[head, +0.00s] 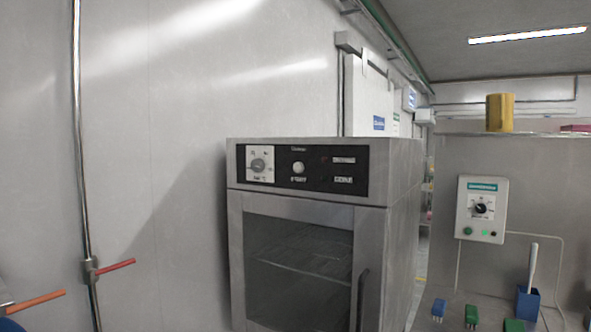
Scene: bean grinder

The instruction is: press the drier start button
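The drier (405,205) is a grey metal cabinet against the wall, in the middle of the head view. Its black control panel (320,185) runs across the top front. A round, pale start button (298,168) sits near the middle of this panel, above a small label. A dial (258,165) on a white plate is to its left, and two small labelled fields are to its right. The button is unobstructed. Neither of my grippers is in view.
The drier's glass door (297,262) is shut, with a dark handle (362,299) at its right. A vertical pipe (80,150) with a red lever (116,269) stands left; an orange lever (38,302) is lower left. A control box (481,209) is on the right panel.

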